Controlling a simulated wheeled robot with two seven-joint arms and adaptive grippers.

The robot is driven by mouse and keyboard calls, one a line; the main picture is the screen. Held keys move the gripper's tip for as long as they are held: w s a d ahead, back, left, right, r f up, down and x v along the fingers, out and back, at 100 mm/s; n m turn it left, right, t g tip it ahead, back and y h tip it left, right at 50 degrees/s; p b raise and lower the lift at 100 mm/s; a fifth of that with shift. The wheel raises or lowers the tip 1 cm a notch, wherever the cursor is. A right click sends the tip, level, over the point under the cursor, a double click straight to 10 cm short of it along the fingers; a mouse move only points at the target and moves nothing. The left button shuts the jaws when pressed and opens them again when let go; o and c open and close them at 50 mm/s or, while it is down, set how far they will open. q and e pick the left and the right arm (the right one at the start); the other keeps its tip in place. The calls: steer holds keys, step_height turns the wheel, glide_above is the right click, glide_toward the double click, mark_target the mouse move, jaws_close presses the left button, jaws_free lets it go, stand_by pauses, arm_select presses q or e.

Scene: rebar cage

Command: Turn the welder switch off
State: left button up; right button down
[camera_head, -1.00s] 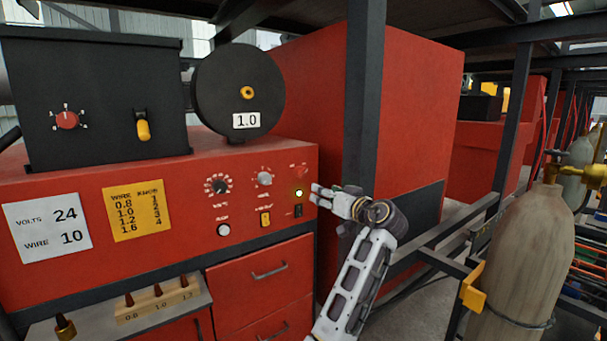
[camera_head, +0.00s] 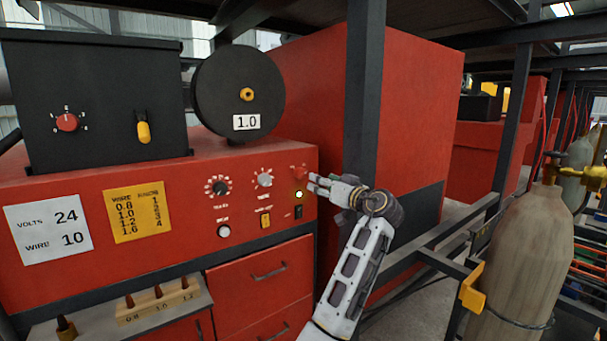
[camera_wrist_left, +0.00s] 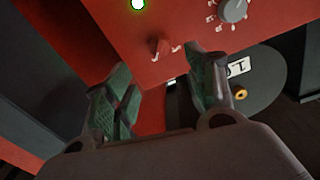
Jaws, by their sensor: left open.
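The red welder (camera_head: 160,215) has a front panel with a small red rotary switch (camera_head: 299,173) near its upper right corner. The switch also shows in the left wrist view (camera_wrist_left: 160,47). My left gripper (camera_head: 314,183) is just right of the switch and lamp. In the left wrist view its open fingers (camera_wrist_left: 165,78) have the switch ahead, roughly between the tips; no contact is visible. My right gripper is not in view.
A black rocker switch (camera_head: 298,212) lies below the lamp. Two dials (camera_head: 217,186) (camera_head: 264,179) are to the left. A dark steel post (camera_head: 362,110) stands close behind my left gripper. A gas cylinder (camera_head: 520,255) stands at right. A black spool (camera_head: 238,90) sits on top.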

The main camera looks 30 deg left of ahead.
mark_target(304, 174)
arm_select(q)
steer(key=p+x, duration=0.3)
steer(key=x, duration=0.6)
steer(key=shift+w+a+r, duration=0.15)
steer(key=shift+a, duration=0.25)
steer(key=shift+p+x, duration=0.4)
steer(key=shift+x, duration=0.6)
steer(key=shift+c, duration=0.5)
steer(key=c, duration=0.9)
steer(key=shift+c, duration=0.2)
